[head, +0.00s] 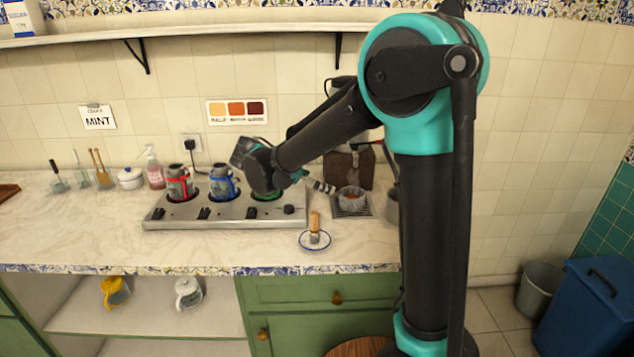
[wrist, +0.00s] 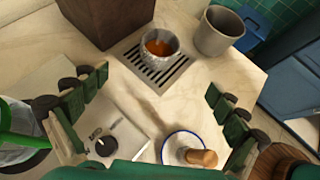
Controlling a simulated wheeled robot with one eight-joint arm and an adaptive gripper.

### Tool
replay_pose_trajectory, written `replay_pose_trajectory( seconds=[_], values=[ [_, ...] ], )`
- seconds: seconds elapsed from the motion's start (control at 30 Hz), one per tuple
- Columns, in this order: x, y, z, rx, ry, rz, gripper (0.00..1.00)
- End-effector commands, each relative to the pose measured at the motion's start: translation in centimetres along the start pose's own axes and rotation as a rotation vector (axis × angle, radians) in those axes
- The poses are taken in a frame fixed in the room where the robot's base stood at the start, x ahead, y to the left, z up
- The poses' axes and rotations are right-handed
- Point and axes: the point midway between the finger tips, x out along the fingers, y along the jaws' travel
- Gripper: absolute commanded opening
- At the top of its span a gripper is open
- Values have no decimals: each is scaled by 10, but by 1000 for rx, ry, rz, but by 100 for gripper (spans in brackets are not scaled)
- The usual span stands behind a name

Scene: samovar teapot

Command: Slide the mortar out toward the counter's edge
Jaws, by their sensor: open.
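A plain grey-beige, cup-shaped vessel (wrist: 222,32), which looks like the mortar, stands upright and empty on the counter beside the drain grate. In the head view the vessel (head: 391,206) is partly hidden behind my arm. My gripper (wrist: 158,82) is open and empty, its dark green fingers spread wide. The vessel lies beyond the fingertips, up and to the right in the wrist view, and is not touched. In the head view my gripper (head: 318,185) is over the counter, left of the grate.
A bowl of amber liquid (wrist: 160,46) sits on the drain grate (wrist: 178,70), next to the vessel. A dark brown box (head: 348,170) stands behind. A saucer (head: 315,240) holds a wooden-handled brush near the front edge. The burner unit (head: 225,214) is left.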

Motion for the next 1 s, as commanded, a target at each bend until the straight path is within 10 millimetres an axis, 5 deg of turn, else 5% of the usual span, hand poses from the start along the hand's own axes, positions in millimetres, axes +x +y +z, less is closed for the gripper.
replay_pose_trajectory(
  seconds=[0.27,1.0],
  values=[
    [12,0,0,3,1,-2,98],
    [141,-1,0,4,2,-2,98]
  ],
)
